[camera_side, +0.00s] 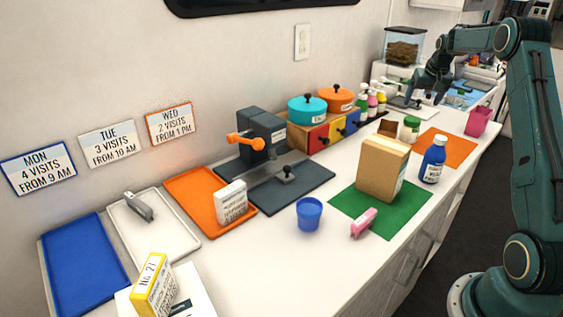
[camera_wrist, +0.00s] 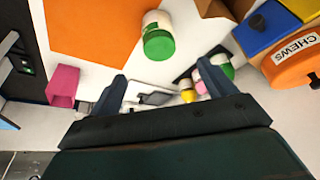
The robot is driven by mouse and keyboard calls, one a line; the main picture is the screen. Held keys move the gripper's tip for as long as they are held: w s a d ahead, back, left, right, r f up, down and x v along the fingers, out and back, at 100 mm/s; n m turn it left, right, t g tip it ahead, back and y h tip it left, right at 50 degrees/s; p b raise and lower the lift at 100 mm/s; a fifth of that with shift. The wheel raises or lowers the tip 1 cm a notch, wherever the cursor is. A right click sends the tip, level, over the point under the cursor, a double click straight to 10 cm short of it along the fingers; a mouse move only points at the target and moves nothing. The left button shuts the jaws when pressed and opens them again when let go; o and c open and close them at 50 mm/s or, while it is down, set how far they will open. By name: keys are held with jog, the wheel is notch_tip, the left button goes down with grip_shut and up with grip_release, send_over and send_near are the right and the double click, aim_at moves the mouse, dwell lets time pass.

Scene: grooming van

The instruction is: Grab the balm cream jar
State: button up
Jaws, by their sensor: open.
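A small white jar with a green lid (camera_side: 410,128) stands on the white counter between the brown box and the orange mat; it looks like the balm cream jar, though I cannot read its label. In the wrist view the jar (camera_wrist: 158,35) is beyond the fingertips, at top centre, beside the orange mat. My gripper (camera_side: 416,100) is over the far part of the counter, behind the jar and apart from it. In the wrist view its two fingers (camera_wrist: 168,82) are spread with nothing held between them.
Several bottles (camera_side: 372,100) and the drawer unit with orange and teal pots (camera_side: 320,132) stand left of the jar. A tall cardboard box (camera_side: 382,168) and a blue bottle (camera_side: 433,160) stand nearer the camera. A pink cup (camera_side: 478,121) is to the right. The orange mat (camera_side: 447,148) is bare.

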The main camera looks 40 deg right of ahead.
aim_at(413, 119)
jog(key=shift+x, duration=4.35)
jog(key=shift+x, duration=2.55)
jog(key=shift+s+a+f, duration=0.15)
jog(key=shift+s+a, duration=0.05)
jog(key=shift+c, duration=0.4)
jog(key=c, duration=1.1)
